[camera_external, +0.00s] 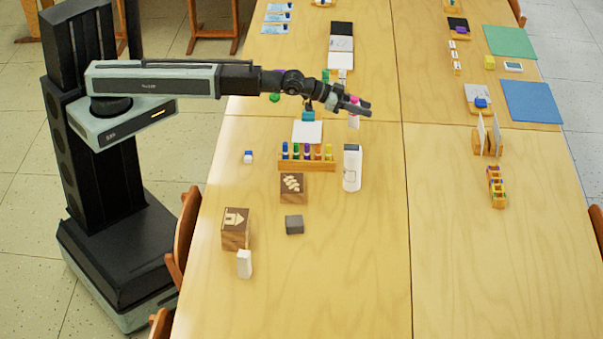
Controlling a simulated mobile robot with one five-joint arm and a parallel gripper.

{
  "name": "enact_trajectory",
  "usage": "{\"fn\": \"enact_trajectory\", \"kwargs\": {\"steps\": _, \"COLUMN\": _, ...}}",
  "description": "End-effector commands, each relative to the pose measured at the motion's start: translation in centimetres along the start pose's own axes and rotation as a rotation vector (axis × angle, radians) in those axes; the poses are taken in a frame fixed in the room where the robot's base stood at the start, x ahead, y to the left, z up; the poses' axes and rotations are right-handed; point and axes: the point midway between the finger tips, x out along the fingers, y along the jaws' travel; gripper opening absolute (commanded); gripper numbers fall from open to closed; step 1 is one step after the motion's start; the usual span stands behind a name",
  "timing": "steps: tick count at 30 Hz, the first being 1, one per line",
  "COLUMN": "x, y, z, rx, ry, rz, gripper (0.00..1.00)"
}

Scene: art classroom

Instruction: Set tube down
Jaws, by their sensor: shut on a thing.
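My gripper (363,107) is at the end of my outstretched arm, above the far part of the near left table. It is shut on a small tube (354,122) with a pink part at the top and a pale lower part. The fingers hide some of the tube. It looks upright, and I cannot tell whether its lower end touches the table.
A wooden rack (307,164) of several coloured tubes stands nearer, beside a white bottle (352,168). The table right of the bottle is clear.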

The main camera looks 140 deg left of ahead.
Motion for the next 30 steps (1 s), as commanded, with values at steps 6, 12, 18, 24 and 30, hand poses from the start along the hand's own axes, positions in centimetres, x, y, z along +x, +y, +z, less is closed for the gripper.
{"fn": "enact_trajectory", "kwargs": {"steps": 6, "x": 1.0, "y": 0.1, "z": 2.3, "rx": 0.000, "ry": 0.000, "rz": 0.001, "gripper": 0.00}}
{"fn": "enact_trajectory", "kwargs": {"steps": 12, "x": 1.6, "y": 0.1, "z": 3.9, "rx": 0.000, "ry": 0.000, "rz": 0.002, "gripper": 0.00}}
{"fn": "enact_trajectory", "kwargs": {"steps": 18, "x": 2.4, "y": 0.1, "z": 5.8, "rx": 0.000, "ry": 0.000, "rz": 0.002, "gripper": 0.00}}
{"fn": "enact_trajectory", "kwargs": {"steps": 24, "x": 3.2, "y": 0.1, "z": 7.6, "rx": 0.000, "ry": 0.000, "rz": 0.002, "gripper": 0.00}}
{"fn": "enact_trajectory", "kwargs": {"steps": 30, "x": 3.0, "y": 0.1, "z": 7.3, "rx": 0.000, "ry": 0.000, "rz": 0.002, "gripper": 0.00}}
